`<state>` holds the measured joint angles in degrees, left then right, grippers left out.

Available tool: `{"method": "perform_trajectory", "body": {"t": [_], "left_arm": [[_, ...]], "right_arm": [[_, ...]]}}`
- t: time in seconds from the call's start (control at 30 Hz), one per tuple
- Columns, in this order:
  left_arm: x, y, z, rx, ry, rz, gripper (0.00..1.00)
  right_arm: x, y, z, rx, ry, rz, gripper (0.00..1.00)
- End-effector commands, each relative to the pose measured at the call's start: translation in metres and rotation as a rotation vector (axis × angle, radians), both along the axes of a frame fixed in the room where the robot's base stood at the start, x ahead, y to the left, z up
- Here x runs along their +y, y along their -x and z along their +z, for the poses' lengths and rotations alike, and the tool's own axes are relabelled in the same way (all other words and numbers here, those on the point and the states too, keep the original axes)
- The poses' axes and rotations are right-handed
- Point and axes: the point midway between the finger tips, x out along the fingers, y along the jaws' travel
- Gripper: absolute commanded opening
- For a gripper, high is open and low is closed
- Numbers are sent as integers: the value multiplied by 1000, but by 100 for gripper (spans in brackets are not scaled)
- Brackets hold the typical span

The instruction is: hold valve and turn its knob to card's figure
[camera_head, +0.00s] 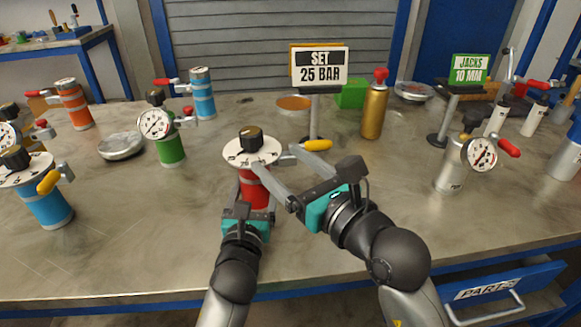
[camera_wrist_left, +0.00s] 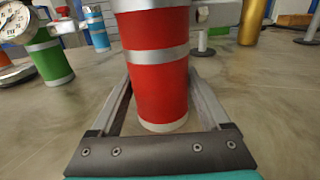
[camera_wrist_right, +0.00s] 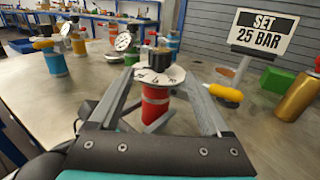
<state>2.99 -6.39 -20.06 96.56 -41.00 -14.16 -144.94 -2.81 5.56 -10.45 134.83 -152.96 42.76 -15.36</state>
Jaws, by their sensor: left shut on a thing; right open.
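The valve is a red cylinder (camera_head: 256,190) with silver bands, a white dial plate (camera_head: 240,156) on top and a black knob (camera_head: 251,138) at its middle. It stands upright on the table. A yellow-handled lever (camera_head: 317,145) sticks out on its right. The card (camera_head: 319,66) on a stand behind it reads "SET 25 BAR". My left gripper (camera_wrist_left: 160,95) is shut around the red body low down. My right gripper (camera_head: 268,170) is open; in the right wrist view its fingers (camera_wrist_right: 160,80) reach toward the dial and knob. The dial's figures are too small to read.
A blue valve (camera_head: 45,205), a green one (camera_head: 170,147) with a gauge, and a silver one (camera_head: 450,175) with a gauge stand around. A gold bottle (camera_head: 374,110) stands behind right. A green "JACKS 10 MM" card (camera_head: 469,69) is farther right. The front table is clear.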

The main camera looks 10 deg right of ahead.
Motion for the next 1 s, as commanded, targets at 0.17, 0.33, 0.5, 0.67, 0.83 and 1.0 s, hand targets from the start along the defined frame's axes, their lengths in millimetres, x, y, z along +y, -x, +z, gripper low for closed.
{"method": "perform_trajectory", "body": {"t": [0.17,0.33,0.5,0.67,0.83,1.0], "left_arm": [[-1,0,-1,2,3,-1,0],[-1,0,-1,2,3,-1,0],[-1,0,-1,2,3,-1,0],[-1,0,-1,2,3,-1,0],[-1,0,-1,2,3,-1,0],[0,0,-1,2,3,-1,0]], "right_arm": [[-6,12,0,1,0,0,81],[-8,14,0,0,0,0,81],[-7,14,0,0,0,1,81],[-7,14,0,0,0,1,81],[-7,14,0,0,0,1,81],[-7,14,0,0,-1,1,81]]}}
